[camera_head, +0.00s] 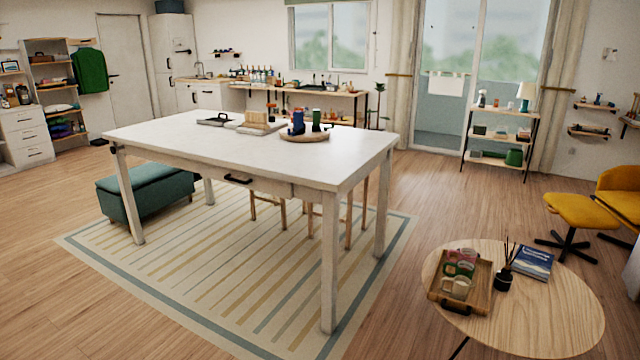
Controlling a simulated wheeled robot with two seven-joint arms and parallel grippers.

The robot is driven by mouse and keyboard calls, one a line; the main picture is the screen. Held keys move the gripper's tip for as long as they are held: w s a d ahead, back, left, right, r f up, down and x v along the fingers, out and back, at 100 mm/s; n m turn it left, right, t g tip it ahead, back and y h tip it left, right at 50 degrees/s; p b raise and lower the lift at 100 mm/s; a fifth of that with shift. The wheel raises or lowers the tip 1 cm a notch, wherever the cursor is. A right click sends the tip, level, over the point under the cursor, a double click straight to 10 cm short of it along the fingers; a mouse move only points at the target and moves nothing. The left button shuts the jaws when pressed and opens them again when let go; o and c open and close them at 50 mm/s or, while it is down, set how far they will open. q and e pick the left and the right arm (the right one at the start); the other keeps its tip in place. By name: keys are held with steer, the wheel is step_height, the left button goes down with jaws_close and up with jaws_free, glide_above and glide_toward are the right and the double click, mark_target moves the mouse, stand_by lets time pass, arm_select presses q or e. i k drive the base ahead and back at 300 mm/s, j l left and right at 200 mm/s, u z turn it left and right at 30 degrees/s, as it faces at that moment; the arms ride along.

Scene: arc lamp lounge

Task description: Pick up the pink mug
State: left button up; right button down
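A pink mug (463,255) stands at the far end of a wooden tray (479,296) on the round wooden table (560,310) at the lower right. A green mug stands just in front of it, and a cream mug (455,287) is nearest in the tray. The mugs overlap in this view, so the lower part of the pink mug is partly hidden. Neither of my grippers is in view.
A black reed diffuser (503,280) and a blue book (532,262) are beside the tray. A large white table (180,140) stands in the middle on a striped rug. A yellow chair (610,195) and footstool (580,211) are at right. Wooden floor lies open between the tables.

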mark_target(470, 255)
steer(key=i+j+u, duration=0.65)
steer(key=i+u, duration=0.25)
steer(key=i+z, duration=0.15)
steer(key=i, duration=0.2)
steer(key=i+j+z, duration=0.15)
steer(key=i, duration=0.2)
steer(key=i+l+z, duration=0.1)
steer(key=i+z, duration=0.55)
steer(key=z, duration=0.25)
steer(key=i+j+z, duration=0.1)
steer(key=i+z, duration=0.35)
steer(key=i+l+z, duration=0.1)
steer(key=z, duration=0.3)
steer(key=i+z, duration=0.5)
steer(key=z, duration=0.3)
steer(key=i+j+z, duration=0.15)
steer(key=z, duration=0.25)
steer(key=i+j+z, duration=0.25)
steer(key=i+z, duration=0.2)
steer(key=i+j, duration=0.05)
